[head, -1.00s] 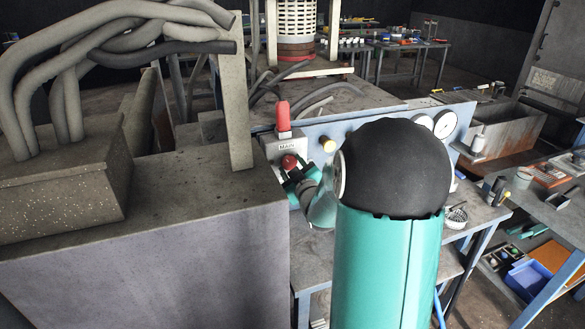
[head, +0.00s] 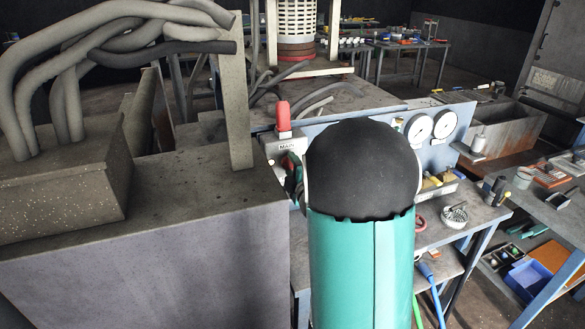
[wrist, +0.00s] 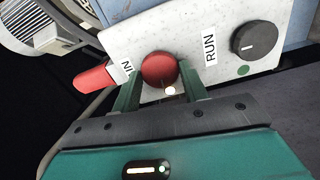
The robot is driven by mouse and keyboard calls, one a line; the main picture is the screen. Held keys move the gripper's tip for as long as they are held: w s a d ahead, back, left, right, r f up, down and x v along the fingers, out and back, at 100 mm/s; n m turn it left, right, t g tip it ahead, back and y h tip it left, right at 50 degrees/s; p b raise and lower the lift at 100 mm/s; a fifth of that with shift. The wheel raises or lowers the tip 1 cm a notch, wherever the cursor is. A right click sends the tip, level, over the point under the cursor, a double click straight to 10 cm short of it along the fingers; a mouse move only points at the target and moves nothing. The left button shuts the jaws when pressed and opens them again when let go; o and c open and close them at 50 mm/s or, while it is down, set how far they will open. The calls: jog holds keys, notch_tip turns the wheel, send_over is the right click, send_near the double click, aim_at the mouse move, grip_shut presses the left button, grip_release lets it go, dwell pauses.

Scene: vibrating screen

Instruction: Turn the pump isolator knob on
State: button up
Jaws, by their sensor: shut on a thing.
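A pale panel box (wrist: 207,45) carries a round red knob (wrist: 160,69) and a black knob (wrist: 255,37) with a white pointer mark. A label beside the black knob reads RUN. My gripper (wrist: 160,80) is shut on the red knob, one green finger on each side of it. A red lever-like handle (wrist: 95,79) stands left of the fingers, by a partly hidden label. In the head view the red handle (head: 283,116) stands on the box (head: 284,143) labelled MAIN. There my arm hides most of the knobs. No label naming the pump isolator is legible.
Two round gauges (head: 419,130) are on the blue-grey panel right of my arm. A grey block (head: 190,205) with thick hoses fills the left. A bench with a small bowl (head: 455,215) is at the right.

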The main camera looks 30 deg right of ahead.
jog(key=shift+a+n, duration=0.1)
jog(key=shift+n, duration=0.5)
jog(key=o, duration=1)
jog(key=shift+s, duration=0.1)
